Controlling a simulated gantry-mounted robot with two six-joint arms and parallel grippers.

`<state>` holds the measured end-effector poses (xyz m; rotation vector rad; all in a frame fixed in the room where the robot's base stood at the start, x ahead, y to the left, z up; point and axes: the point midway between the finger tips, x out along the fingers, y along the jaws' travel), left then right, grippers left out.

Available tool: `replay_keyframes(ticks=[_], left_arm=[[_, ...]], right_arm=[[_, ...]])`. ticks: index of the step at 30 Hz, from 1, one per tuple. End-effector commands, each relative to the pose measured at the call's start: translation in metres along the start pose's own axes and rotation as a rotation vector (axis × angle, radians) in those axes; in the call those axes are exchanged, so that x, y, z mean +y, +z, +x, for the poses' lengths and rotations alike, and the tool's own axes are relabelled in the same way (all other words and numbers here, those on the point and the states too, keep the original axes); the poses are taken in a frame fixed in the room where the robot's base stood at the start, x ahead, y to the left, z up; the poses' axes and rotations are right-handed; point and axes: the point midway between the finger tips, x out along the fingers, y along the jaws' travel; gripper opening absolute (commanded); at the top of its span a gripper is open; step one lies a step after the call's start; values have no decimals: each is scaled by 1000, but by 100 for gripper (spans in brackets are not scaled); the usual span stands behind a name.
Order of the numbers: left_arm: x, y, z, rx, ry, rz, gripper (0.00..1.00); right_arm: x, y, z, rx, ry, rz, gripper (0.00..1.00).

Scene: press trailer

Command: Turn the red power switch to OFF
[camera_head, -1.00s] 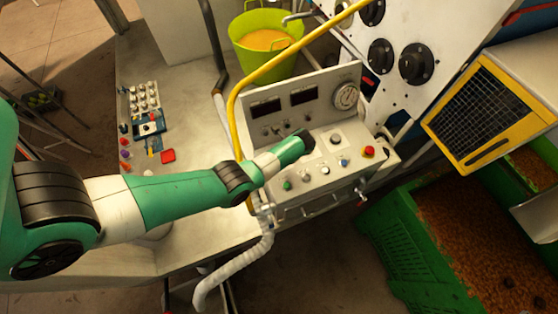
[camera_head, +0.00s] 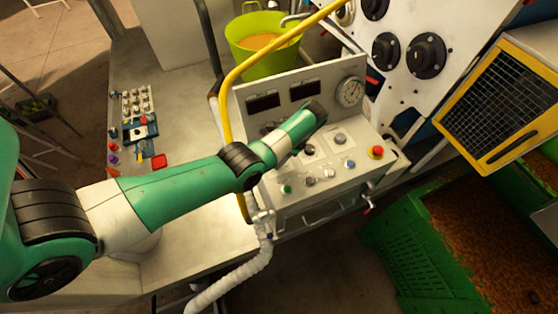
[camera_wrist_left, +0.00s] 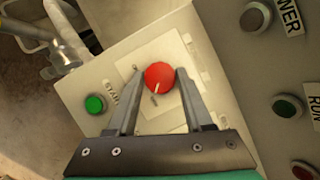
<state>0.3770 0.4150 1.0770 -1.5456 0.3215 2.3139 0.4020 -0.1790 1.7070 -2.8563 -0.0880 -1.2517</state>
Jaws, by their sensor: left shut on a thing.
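The red power switch (camera_wrist_left: 159,77) is a round red knob with a white pointer line, set on a pale square plate in the left wrist view. The line points toward the bottom of that picture, slightly left, close to a small mark on the plate. My left gripper (camera_wrist_left: 161,74) is shut on the knob, one finger on each side. The arm hides the switch and the fingertips there. My right gripper is not in view.
A green button (camera_wrist_left: 94,104) sits left of the switch; another button (camera_wrist_left: 288,106) lies right. A red mushroom button (camera_head: 376,152) and several knobs stand on the panel. A yellow pipe (camera_head: 270,70) rises behind the arm. A green crate (camera_head: 405,255) stands right.

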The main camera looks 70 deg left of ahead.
Motion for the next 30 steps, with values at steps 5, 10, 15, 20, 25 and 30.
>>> replay_keyframes(ticks=[5,10,15,20,25,30], left_arm=[[-1,0,2,1,9,-26,0],[-1,0,1,1,12,-31,0],[0,0,1,1,11,-30,0],[0,0,1,1,11,-30,71],[0,0,0,1,11,-29,81],[0,0,0,1,11,-28,81]], right_arm=[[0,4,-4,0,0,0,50],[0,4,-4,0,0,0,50],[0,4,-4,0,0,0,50],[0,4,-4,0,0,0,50],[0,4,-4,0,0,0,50],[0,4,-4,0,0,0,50]])
